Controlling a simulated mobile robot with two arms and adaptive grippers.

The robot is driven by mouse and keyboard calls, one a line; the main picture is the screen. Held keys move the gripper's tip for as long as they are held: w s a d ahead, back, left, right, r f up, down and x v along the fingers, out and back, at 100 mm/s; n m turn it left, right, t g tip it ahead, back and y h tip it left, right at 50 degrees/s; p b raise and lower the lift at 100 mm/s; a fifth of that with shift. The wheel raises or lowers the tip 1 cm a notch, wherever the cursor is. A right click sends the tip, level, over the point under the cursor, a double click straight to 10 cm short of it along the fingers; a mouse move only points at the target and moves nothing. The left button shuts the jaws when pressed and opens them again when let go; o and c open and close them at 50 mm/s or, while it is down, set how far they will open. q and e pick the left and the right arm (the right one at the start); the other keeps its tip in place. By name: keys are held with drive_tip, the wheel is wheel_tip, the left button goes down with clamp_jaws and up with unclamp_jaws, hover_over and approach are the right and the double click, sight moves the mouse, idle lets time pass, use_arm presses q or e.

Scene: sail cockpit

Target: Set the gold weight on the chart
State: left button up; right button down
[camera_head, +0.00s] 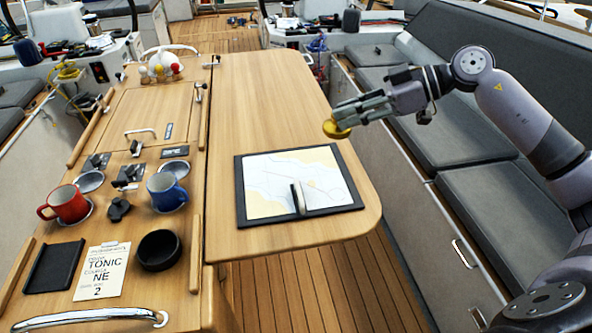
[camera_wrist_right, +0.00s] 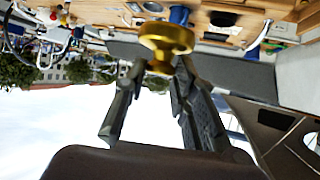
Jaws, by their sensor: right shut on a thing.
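The gold weight (camera_head: 336,129) is at the tips of my right gripper (camera_head: 352,116), which is shut on it and holds it in the air, above and to the right of the chart in the head view. The weight also shows in the right wrist view (camera_wrist_right: 166,40), between the two fingers (camera_wrist_right: 157,85). The chart (camera_head: 275,177) lies in a dark frame on the right part of the wooden table (camera_head: 265,90). A small upright light-and-dark object (camera_head: 298,197) stands on the chart's lower part. My left gripper is out of view.
On the left table part are a red mug (camera_head: 67,204), a blue mug (camera_head: 167,188), a round black holder (camera_head: 159,250), a note card (camera_head: 101,271) and a black tray (camera_head: 54,266). Grey cushioned seats (camera_head: 500,200) run along the right. Table space beyond the chart is clear.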

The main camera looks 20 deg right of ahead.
drive_tip(key=f, duration=0.1)
drive_tip(key=d+f, duration=0.1)
drive_tip(key=f, duration=0.1)
drive_tip(key=shift+w+f, duration=0.1)
drive_tip(key=shift+w, duration=0.05)
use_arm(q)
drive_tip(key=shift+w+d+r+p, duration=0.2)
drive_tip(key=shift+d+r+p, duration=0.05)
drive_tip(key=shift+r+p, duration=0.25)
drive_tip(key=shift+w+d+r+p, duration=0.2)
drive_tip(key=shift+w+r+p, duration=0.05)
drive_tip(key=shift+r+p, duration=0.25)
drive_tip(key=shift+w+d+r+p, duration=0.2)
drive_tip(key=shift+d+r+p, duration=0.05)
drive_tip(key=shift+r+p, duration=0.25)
use_arm(e)
drive_tip(key=shift+d+f, duration=0.1)
drive_tip(key=shift+f, duration=7.85)
drive_tip(key=shift+f, duration=0.15)
drive_tip(key=c, duration=1.3)
unclamp_jaws()
